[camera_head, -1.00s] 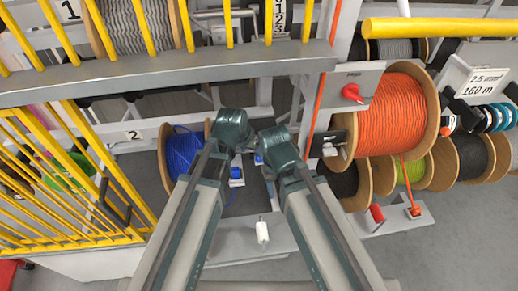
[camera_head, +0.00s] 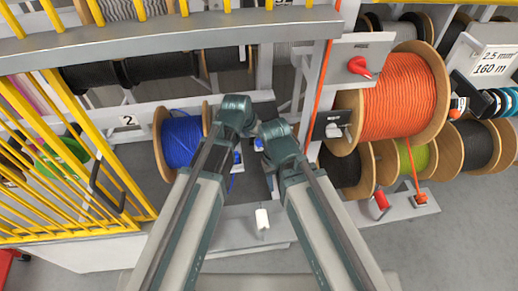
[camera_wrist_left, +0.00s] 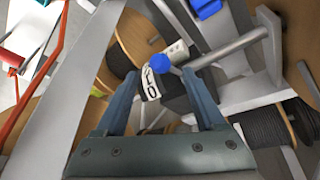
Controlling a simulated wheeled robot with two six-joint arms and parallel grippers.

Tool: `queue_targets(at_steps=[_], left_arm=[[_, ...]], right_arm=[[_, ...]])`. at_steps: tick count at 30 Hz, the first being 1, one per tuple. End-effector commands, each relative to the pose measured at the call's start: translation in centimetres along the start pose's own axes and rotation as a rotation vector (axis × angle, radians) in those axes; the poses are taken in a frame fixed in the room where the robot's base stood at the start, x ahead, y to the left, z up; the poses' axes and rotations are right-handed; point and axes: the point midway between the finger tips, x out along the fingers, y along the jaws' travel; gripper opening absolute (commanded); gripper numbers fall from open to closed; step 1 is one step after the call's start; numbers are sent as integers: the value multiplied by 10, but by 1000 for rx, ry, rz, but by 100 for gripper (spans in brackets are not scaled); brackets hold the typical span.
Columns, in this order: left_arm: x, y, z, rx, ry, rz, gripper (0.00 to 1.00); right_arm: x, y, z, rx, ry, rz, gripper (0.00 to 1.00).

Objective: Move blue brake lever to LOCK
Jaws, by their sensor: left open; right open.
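In the left wrist view, a round blue knob (camera_wrist_left: 155,64), likely the brake lever's end, shows beside a dark block (camera_wrist_left: 180,92). A white label (camera_wrist_left: 151,84) on the block starts with "LO"; its other letters are partly hidden or unclear. My left gripper (camera_wrist_left: 160,76) is open, with its fingers spread on either side of the knob in the picture; I see no contact. In the head view, small blue parts (camera_head: 237,157) show by the arm ends. My right gripper (camera_head: 280,150) is open, lower than the left, its fingertips mostly hidden by the wrist.
A blue cable reel (camera_head: 182,140) stands left of my arms. An orange reel (camera_head: 397,97) and a red rotary switch (camera_head: 359,67) are at right. A yellow railing (camera_head: 50,170) lines the left. A white upright handle (camera_head: 262,218) stands on the front ledge.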

Motion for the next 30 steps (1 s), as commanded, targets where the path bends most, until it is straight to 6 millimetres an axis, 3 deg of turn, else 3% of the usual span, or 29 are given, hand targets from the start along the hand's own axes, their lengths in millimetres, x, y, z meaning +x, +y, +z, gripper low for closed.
queue_targets(at_steps=[1, 12, 24, 30], left_arm=[[16, 0, 2, 0, 0, 0, 71], [65, -1, 1, 1, 0, 0, 71], [70, 0, 0, 0, 0, 0, 71], [70, 0, 0, 0, 0, 0, 37]], right_arm=[[15, -1, -1, -2, 0, 1, 50], [60, -6, -4, -10, 0, 2, 50], [64, -6, -4, -9, 0, 2, 50], [64, -6, -4, -9, 0, 2, 50]])
